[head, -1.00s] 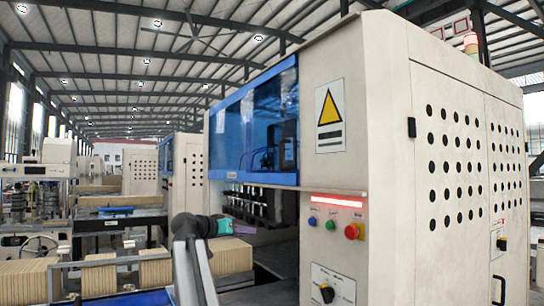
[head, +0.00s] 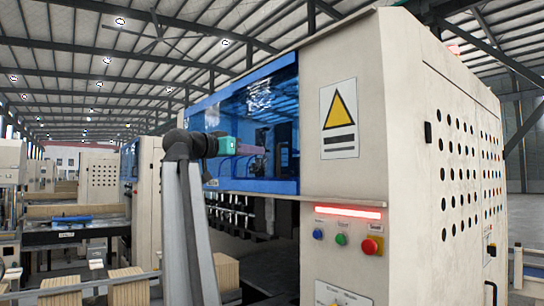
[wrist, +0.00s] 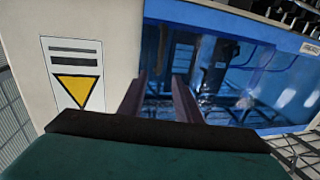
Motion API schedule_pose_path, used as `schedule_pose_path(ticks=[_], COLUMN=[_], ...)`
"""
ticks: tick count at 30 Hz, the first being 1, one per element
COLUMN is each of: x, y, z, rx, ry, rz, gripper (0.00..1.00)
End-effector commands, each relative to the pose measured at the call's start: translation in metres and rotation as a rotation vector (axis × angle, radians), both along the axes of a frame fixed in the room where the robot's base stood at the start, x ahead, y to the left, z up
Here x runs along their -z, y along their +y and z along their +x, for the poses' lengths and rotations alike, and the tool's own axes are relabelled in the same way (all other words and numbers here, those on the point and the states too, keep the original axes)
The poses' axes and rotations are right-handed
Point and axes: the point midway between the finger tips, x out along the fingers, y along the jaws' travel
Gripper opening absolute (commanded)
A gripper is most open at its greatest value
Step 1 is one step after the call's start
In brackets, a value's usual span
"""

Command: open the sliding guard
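The sliding guard (head: 225,112) is a blue, see-through panel in a blue frame on the front of the cream machine. It covers the upper opening, with dark machinery showing behind it. My gripper (head: 262,149) is raised in front of the guard's lower half. In the wrist view, which looks upside down, the guard (wrist: 262,75) fills the middle and right. The two fingers of my gripper (wrist: 160,88) point towards it, apart, with nothing between them. I cannot tell whether the fingertips touch the guard. No handle is clearly visible.
The cream machine body (head: 400,150) stands right of the guard, with a yellow warning sign (head: 339,115), a red light bar (head: 347,213) and a red button (head: 371,246). Dark parts hang below the guard. Stacks of brown board (head: 128,288) stand at lower left.

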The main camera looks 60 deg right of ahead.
Motion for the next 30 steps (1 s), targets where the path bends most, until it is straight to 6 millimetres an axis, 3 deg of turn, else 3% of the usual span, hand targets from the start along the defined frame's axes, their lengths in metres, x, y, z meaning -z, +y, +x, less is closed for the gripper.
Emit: schedule_pose_path(ticks=[17,30], x=[-0.001,-0.002], y=[-0.011,-0.067], z=[-0.001,-0.008], rx=[0.002,0.002], ry=[0.001,0.001], rz=[0.0,0.001], gripper=[0.31,0.31])
